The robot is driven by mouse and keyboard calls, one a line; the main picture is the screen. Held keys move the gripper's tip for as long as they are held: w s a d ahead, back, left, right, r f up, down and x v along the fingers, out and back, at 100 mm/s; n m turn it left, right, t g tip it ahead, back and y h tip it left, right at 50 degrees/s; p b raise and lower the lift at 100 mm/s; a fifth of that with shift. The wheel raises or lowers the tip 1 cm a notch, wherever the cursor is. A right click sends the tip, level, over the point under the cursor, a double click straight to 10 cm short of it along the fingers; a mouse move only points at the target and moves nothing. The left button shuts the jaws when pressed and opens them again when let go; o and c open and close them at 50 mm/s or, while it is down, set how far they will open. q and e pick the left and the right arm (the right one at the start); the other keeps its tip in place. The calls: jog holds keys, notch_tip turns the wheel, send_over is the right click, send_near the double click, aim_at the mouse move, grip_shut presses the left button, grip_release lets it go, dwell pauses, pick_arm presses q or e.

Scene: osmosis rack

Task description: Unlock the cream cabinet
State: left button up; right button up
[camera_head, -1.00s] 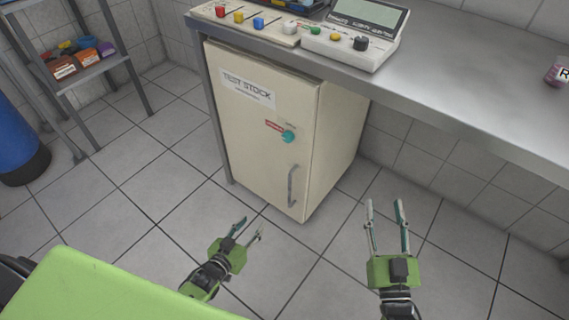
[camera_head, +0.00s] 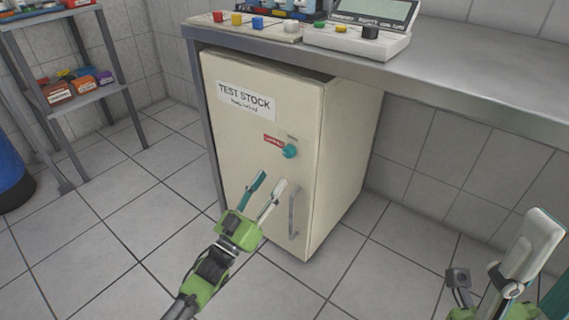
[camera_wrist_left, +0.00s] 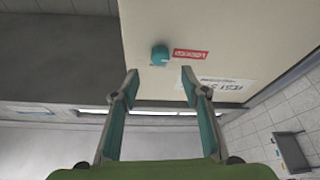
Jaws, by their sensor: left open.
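The cream cabinet (camera_head: 245,150) stands under the steel bench, its door closed, with a "TEST STOCK" label on it. A round teal knob (camera_head: 290,151) sits on the door beside a small red label (camera_head: 273,141); a vertical grey handle (camera_head: 294,212) is lower down. My left gripper (camera_head: 268,182) is open and empty in front of the door, below and left of the knob. In the left wrist view the knob (camera_wrist_left: 160,55) shows just beyond the gap between the open fingertips, apart from them. My right gripper (camera_head: 528,250) is partly cut off at the lower right.
The steel bench (camera_head: 470,85) runs above the cabinet and carries a device with a display (camera_head: 365,30) and a board with coloured knobs (camera_head: 245,28). A shelf (camera_head: 75,95) with small boxes and a blue cylinder (camera_head: 12,175) stand at left. The floor before the cabinet is clear.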

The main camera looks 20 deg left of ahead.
aim_at(287, 156)
pick_arm(q)
jog(key=b+x, duration=0.1)
jog(key=x, duration=0.6)
jog(key=shift+w+f+b, duration=0.1)
jog(key=shift+w+b, duration=0.15)
jog(key=shift+b, duration=0.15)
jog(key=shift+w+d+r, duration=0.1)
jog(key=shift+w+r, duration=0.1)
jog(key=shift+w, duration=0.2)
jog(key=c, duration=1.1)
